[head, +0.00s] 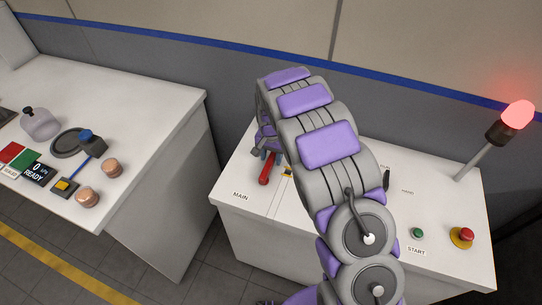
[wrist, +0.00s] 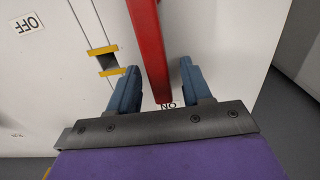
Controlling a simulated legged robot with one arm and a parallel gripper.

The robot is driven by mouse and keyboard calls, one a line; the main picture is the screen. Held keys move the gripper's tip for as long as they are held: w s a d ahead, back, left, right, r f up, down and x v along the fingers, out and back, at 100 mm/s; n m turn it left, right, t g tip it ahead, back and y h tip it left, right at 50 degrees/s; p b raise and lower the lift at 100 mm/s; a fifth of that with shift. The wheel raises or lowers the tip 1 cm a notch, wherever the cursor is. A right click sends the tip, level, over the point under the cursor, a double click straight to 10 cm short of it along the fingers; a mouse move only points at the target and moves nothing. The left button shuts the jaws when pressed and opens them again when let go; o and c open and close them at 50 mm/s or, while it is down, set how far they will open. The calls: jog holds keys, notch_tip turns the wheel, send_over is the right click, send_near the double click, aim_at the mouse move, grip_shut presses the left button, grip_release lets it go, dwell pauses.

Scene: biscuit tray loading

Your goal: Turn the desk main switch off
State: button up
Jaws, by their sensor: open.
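The main switch is a red lever (head: 265,170) on the desk (head: 235,210), beside the MAIN label (head: 240,196). In the wrist view the red lever (wrist: 150,45) runs down from the top edge, between the two blue fingers of my gripper (wrist: 159,67). The fingers are open, with a gap visible on each side of the lever. The lever's lower end lies by the partly covered ON label (wrist: 168,105). The OFF label (wrist: 27,23) is at the upper left. In the head view my arm hides most of my gripper and part of the switch.
On the same desk are a green START button (head: 417,233), a red button on a yellow base (head: 462,236) and a lit red lamp (head: 517,114). A yellow-edged slot (wrist: 108,62) is left of the lever. Another table (head: 160,125) stands at left, across a floor gap.

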jog(key=shift+c, duration=0.3)
grip_shut()
dwell(0.3)
